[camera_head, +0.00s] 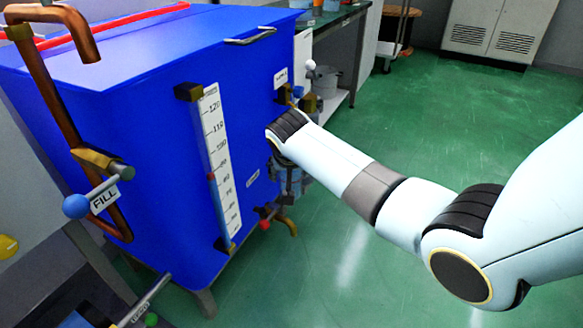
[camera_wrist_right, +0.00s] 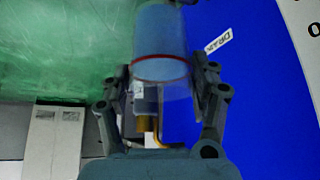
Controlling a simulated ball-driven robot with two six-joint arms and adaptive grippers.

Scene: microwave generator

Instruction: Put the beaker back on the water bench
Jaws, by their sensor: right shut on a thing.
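The beaker (camera_wrist_right: 160,38) is a clear bluish cylinder with a red line around it. In the right wrist view it stands between the two fingers of my right gripper (camera_wrist_right: 161,82), which is shut on it. In the head view this gripper (camera_head: 290,182) is partly hidden behind my own right forearm, close to the right side of the blue tank and above the floor. A bench (camera_head: 340,20) with a dark green top stands behind the tank with several containers on it; I cannot tell from a label whether it is the water bench. My left gripper is out of view.
The blue tank (camera_head: 150,130) fills the left, with a numbered scale (camera_head: 219,165), a FILL valve (camera_head: 92,200) and copper pipes (camera_head: 50,110). A small red-handled tap (camera_head: 270,218) sits low on it. A grey cabinet (camera_head: 497,30) stands far back. Green floor (camera_head: 430,110) is clear at right.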

